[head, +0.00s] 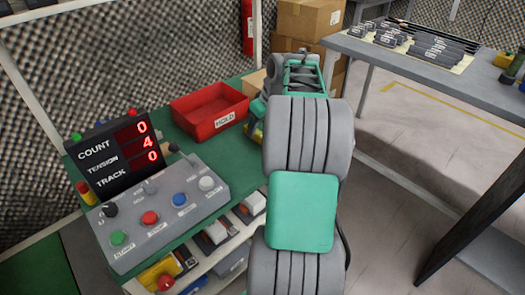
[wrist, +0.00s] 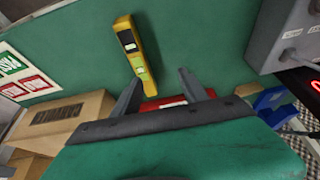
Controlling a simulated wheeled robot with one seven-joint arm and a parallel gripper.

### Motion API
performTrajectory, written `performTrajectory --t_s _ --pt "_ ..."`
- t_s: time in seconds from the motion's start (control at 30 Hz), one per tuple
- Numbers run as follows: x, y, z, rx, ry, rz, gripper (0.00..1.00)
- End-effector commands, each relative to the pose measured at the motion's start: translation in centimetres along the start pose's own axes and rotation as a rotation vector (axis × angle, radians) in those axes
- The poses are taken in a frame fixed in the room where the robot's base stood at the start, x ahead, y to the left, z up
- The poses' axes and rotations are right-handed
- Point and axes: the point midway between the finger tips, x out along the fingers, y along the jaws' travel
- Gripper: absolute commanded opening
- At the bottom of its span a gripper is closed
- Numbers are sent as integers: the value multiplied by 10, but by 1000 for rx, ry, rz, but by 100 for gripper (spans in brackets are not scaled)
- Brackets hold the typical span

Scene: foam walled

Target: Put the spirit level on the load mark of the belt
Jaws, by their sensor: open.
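A yellow bar (wrist: 128,50) with a dark window and a light green patch lies on the green bench top in the wrist view. It looks like the spirit level, though I cannot be sure. My gripper (wrist: 160,91) is open and empty, with its two dark fingers apart. The yellow bar lies beyond the fingertips, apart from them. In the head view my gripper (head: 303,70) is at the far end of my arm, over the bench's right side; a bit of yellow shows beside my arm. I cannot make out the belt or its load mark.
A red tray (head: 210,110) marked HOLD stands on the green bench. A button panel (head: 165,212) and a counter display (head: 117,155) are at the left. Cardboard boxes (head: 308,20) are behind. A grey table (head: 380,52) with parts stands at the right.

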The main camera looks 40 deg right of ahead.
Motion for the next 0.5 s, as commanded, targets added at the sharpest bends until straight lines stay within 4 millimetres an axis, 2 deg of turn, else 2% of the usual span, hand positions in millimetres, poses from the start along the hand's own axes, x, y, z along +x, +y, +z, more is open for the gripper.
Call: performTrajectory --t_s 0.03,0.1,0.37,0.5 --pt "8 21 7 1 8 7 51" --pt "11 34 10 -7 15 10 51" --pt "42 35 7 -12 17 11 51" --pt "69 37 5 -12 16 10 51"
